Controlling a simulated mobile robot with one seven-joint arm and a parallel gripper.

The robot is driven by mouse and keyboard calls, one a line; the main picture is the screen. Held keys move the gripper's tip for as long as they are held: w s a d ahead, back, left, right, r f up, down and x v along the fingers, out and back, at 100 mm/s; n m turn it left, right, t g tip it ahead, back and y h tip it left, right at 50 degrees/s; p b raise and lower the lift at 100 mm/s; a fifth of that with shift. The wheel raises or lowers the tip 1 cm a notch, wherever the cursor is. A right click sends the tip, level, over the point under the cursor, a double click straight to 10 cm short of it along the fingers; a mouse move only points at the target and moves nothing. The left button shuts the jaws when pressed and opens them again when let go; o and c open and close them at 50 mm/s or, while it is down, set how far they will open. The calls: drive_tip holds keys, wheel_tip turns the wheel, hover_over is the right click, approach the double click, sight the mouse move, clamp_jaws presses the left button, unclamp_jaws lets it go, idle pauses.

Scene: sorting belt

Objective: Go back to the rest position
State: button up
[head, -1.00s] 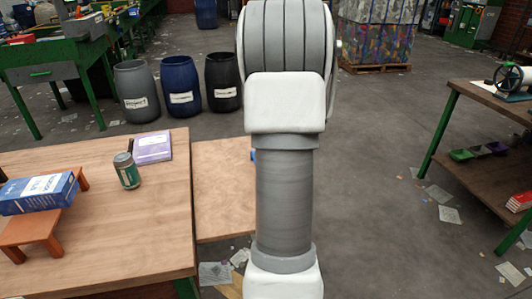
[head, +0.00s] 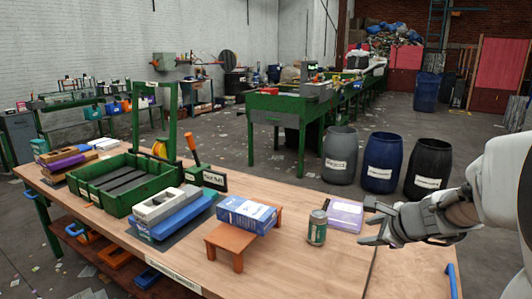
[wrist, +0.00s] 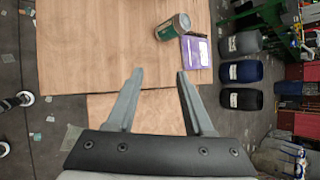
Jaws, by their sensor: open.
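My gripper (head: 372,223) is at the right end of the wooden table (head: 300,262), to the right of a green can and a purple book. In the wrist view its two fingers (wrist: 153,100) are spread apart with nothing between them, and bare wood shows beyond. The green can (head: 317,228) stands upright on the table and also shows in the wrist view (wrist: 170,29). The purple book (head: 345,214) lies flat behind the can; the wrist view shows it too (wrist: 196,50).
A green tray (head: 115,183) is further left. Grey (head: 340,155), blue (head: 382,163) and black (head: 429,168) barrels stand on the floor behind the table. The table's right part is mostly clear.

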drive_tip(key=s+a+r+n+g+y, duration=0.1)
drive_tip(key=s+a+r+n, duration=0.1)
drive_tip(key=s+a+n, duration=0.35)
drive_tip(key=s+a+r+n+g+y, duration=0.1)
drive_tip(key=s+a+r+n, duration=0.1)
drive_tip(key=a+n, duration=0.6)
drive_tip(key=s+n+g+h, duration=0.2)
drive_tip(key=s+n+h, duration=0.1)
drive_tip(key=s+n, duration=1)
wheel_tip(320, 180, up, 12)
drive_tip(key=s+m+p, duration=0.2)
drive_tip(key=p, duration=1)
drive_tip(key=shift+r+p, duration=0.15)
drive_tip(key=shift+p, duration=0.25)
